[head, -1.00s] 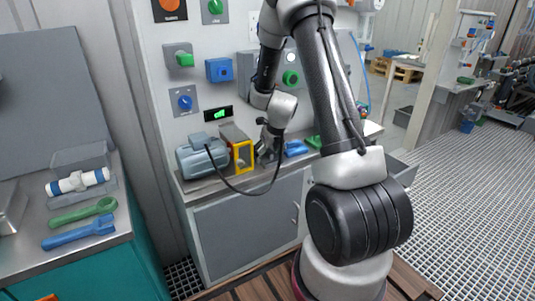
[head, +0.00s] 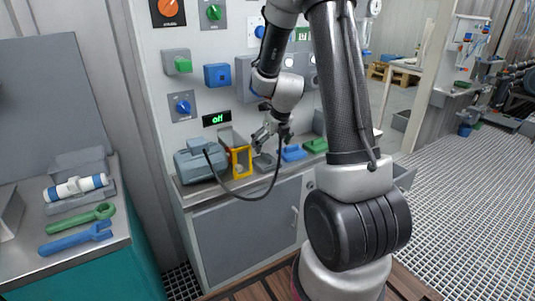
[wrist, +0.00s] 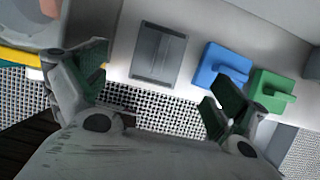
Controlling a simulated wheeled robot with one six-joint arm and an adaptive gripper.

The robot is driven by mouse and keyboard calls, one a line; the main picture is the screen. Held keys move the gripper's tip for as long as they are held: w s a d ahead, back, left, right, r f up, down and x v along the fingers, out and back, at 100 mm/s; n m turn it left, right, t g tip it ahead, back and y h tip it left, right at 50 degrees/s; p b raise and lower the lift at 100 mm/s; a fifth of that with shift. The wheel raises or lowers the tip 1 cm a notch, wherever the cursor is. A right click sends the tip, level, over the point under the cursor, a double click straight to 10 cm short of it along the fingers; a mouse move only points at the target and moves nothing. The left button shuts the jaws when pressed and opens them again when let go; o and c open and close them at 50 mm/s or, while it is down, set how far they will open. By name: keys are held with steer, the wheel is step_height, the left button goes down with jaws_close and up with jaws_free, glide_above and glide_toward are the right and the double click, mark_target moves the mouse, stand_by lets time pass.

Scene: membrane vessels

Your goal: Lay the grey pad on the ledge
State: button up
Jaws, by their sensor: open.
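The grey pad (wrist: 158,55) lies flat on the pale ledge (wrist: 118,80) in the wrist view, left of a blue block with a handle. In the head view the grey pad (head: 264,162) is a small dark patch on the ledge, right of the yellow frame. My gripper (wrist: 155,84) is open and empty, with its two fingers wide apart and the pad visible beyond the gap between them. In the head view my gripper (head: 266,138) hangs above the pad, apart from it.
A blue block (head: 292,153) and a green block (head: 315,145) sit to the pad's right. A yellow frame (head: 241,162) and a grey-blue motor housing (head: 200,160) with a black hose stand to its left. The panel with knobs and a display (head: 217,118) rises behind.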

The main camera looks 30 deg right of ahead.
steer(key=s+a+r+n, duration=0.3)
steer(key=s+r+n, duration=0.4)
steer(key=r+n, duration=0.25)
steer(key=s+a+r+n, duration=0.3)
steer(key=s+r+n, duration=0.5)
steer(key=n, duration=0.2)
steer(key=s+a+r+n, duration=0.1)
steer(key=s+r+n, duration=0.2)
steer(key=s+n, duration=1.1)
steer(key=shift+a+n, duration=0.15)
steer(key=shift+n, duration=0.9)
